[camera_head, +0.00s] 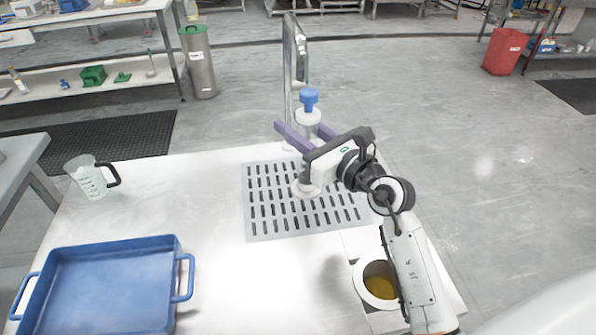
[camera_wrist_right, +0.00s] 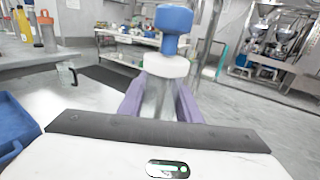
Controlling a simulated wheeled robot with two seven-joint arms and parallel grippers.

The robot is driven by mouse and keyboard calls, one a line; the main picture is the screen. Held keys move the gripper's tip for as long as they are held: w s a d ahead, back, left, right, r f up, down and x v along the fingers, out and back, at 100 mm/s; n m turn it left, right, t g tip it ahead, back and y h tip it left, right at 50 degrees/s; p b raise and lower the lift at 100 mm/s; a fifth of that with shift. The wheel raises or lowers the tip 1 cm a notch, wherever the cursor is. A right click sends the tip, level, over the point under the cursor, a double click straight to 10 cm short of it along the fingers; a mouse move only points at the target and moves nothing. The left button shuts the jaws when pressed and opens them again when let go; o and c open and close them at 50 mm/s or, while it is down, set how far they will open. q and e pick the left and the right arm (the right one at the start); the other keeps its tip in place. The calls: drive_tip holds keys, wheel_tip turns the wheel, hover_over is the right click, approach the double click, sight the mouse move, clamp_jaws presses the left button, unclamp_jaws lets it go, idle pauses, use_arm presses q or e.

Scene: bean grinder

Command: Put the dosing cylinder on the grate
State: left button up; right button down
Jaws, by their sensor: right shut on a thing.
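The dosing cylinder (camera_head: 308,112) has a blue knob, a white collar and a clear greyish body. It stands upright between the purple fingers of my right gripper (camera_head: 303,132), which is shut on it. The wrist view shows its blue knob and white collar (camera_wrist_right: 167,66) above the fingers. The grate (camera_head: 262,226) is a grey slotted plate in the table. A white round foot (camera_head: 305,190), apparently the cylinder's base, shows below the gripper over the slots. I cannot tell whether it touches the grate. The gripper hides part of the body. My left gripper is out of view.
A blue tray (camera_head: 95,290) is at the front left and a clear jug (camera_head: 90,178) at the left edge. A round white holder (camera_head: 362,285) with yellowish contents is near my right forearm. A tall metal post (camera_head: 290,65) rises behind the grate. The table's middle left is clear.

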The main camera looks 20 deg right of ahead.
wheel_tip(320, 180, down, 7)
drive_tip(key=b, duration=0.2)
drive_tip(key=shift+f, duration=0.15)
drive_tip(key=c, duration=1.4)
unclamp_jaws()
drive_tip(key=shift+c, duration=0.2)
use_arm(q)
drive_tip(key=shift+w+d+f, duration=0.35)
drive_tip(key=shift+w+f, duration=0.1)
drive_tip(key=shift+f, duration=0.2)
use_arm(e)
drive_tip(key=shift+o, duration=0.7)
use_arm(q)
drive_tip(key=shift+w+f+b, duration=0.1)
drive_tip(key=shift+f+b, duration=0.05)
drive_tip(key=shift+b, duration=0.45)
use_arm(e)
drive_tip(key=v, duration=1.2)
